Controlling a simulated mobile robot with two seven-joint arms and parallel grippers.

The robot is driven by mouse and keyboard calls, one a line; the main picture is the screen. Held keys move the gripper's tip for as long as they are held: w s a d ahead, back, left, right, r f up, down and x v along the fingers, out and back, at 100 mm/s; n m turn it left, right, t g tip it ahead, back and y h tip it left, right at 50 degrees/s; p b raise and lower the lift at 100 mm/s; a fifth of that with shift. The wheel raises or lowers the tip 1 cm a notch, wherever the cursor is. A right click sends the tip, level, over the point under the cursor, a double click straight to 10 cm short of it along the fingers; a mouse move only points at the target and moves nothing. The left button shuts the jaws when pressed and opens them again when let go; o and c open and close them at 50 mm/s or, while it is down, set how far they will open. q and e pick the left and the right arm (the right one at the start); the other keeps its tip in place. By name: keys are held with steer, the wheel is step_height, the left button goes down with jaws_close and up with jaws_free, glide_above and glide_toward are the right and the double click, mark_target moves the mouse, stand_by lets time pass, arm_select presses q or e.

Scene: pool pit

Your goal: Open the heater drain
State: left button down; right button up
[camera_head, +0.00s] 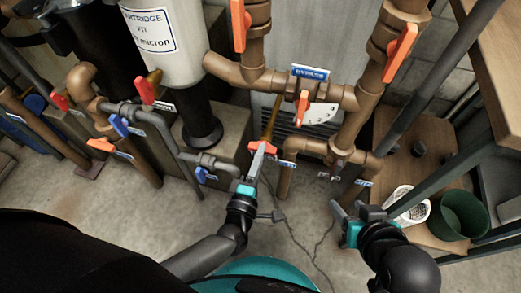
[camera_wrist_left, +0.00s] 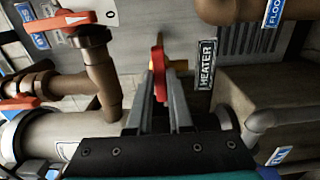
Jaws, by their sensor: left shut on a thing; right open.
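In the head view an orange-red valve handle (camera_head: 262,146) sits at the lower end of a thin brass pipe near the middle. The left wrist view shows this red handle (camera_wrist_left: 158,72) on a brass fitting, beside a black label reading HEATER (camera_wrist_left: 206,65). My left gripper (camera_head: 260,156) is shut on the handle, with one finger on each side of it in the left wrist view (camera_wrist_left: 159,100). The fingers hide part of the handle. My right gripper (camera_head: 346,213) is open and empty, low at the right, away from the pipes.
Brown pipes with other orange handles (camera_head: 303,107) stand behind and to the right. Grey pipes with blue handles (camera_head: 119,125) are at the left. A white basket (camera_head: 408,207) and a green bin (camera_head: 459,215) stand at the right. Bare floor (camera_head: 300,225) lies between my grippers.

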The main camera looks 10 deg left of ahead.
arm_select(q)
steer(key=n+b, duration=0.4)
steer(key=n, duration=1.4)
steer(key=shift+n+b, duration=0.3)
steer(key=shift+b, duration=0.1)
steer(key=c, duration=0.7)
jaws_free()
steer(key=shift+s, duration=0.1)
